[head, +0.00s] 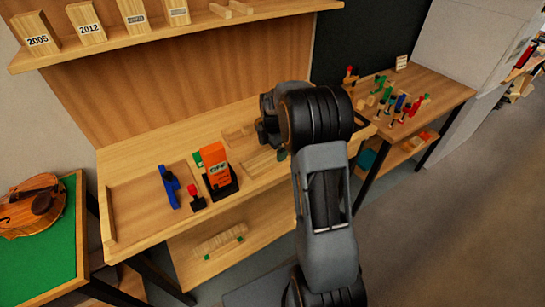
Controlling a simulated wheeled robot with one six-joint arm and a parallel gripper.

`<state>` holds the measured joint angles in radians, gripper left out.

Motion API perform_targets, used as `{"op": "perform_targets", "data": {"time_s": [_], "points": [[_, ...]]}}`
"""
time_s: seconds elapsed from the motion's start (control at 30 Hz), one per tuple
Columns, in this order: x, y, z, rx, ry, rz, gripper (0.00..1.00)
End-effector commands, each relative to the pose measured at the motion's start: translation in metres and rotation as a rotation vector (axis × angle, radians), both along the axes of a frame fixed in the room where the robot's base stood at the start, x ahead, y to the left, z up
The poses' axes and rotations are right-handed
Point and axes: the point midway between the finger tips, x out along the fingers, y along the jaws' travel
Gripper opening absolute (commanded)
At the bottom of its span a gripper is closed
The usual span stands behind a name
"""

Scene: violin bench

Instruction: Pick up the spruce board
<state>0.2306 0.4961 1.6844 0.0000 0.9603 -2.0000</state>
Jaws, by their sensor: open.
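Several pale wooden boards stand on the upper shelf, with labels reading 2005 (38,35), 2012 (88,22) and 2020 (134,15). A further labelled board (176,10) stands to their right, its label too small to read. None is marked as spruce, so I cannot tell which is the spruce board. My gripper (265,131) is at the end of my raised arm, over the back right of the bench. It is open and apart from the labelled boards. My own arm hides much of it, and its fingertips are not clear.
The wooden bench (135,205) holds a blue tool (169,187), a red-topped tool (195,197) and an orange box (218,168). A violin (32,207) lies on a green mat (55,262) at left. A second table (440,93) carries several coloured tools. Open floor lies at right.

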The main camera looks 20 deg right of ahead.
Motion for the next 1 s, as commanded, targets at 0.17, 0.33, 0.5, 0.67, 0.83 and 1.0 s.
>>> {"op": "perform_targets", "data": {"time_s": [0.17,0.33,0.5,0.67,0.83,1.0], "points": [[-0.001,-0.001,-0.023,0.000,0.003,0.000,1.00],[-0.001,-0.001,-0.033,0.000,0.001,0.000,1.00],[-0.001,-0.001,-0.033,0.000,0.001,0.000,1.00],[-0.001,-0.001,-0.033,0.000,0.001,0.000,0.90],[-0.001,-0.001,-0.033,0.000,0.000,0.000,0.74],[-0.001,-0.001,-0.033,0.000,0.000,0.000,0.58]]}}
